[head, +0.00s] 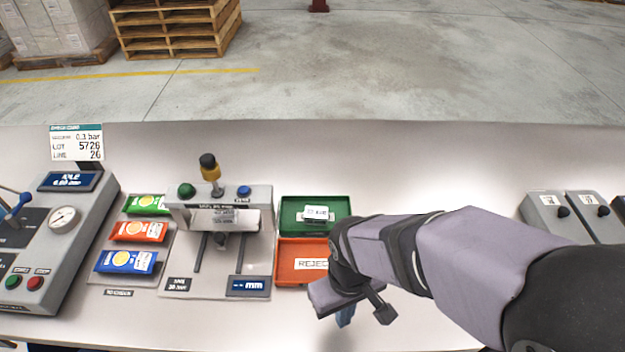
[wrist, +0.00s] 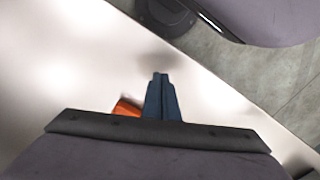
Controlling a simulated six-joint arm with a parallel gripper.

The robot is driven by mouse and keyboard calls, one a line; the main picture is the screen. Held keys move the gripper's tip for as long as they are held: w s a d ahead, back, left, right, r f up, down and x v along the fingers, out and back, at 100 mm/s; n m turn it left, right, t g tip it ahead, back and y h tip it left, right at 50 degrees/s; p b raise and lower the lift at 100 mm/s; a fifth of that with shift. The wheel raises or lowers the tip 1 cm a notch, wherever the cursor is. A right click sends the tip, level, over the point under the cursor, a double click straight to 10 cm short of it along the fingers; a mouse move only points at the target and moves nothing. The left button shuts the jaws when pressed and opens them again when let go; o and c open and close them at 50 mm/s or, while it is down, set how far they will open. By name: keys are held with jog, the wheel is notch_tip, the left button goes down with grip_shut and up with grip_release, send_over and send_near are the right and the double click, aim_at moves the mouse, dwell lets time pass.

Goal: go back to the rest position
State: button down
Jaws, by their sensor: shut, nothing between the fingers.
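My gripper (head: 345,316) hangs above the front part of the white table, just in front of the orange reject tray. In the wrist view its blue fingers (wrist: 160,98) are together, with nothing between them. In the head view my arm comes in from the lower right and covers part of the reject tray.
Left of my gripper are the orange reject tray (head: 291,252), a green tray (head: 338,203) holding a small labelled item, and a grey measuring station (head: 262,211). Several coloured packets (head: 138,231) lie farther left by a gauge panel (head: 85,232). Grey boxes (head: 548,216) stand at right. The table's back strip is clear.

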jog(key=d+m, duration=0.1)
jog(key=d, duration=0.1)
jog(key=w+d+m, duration=0.1)
jog(key=d, duration=0.2)
jog(key=w+d+r+m, duration=0.1)
jog(key=d+m, duration=0.1)
jog(key=shift+w+d, duration=0.2)
jog(key=shift+d, duration=0.05)
jog(key=shift+d+m, duration=0.4)
jog(key=shift+d, duration=0.25)
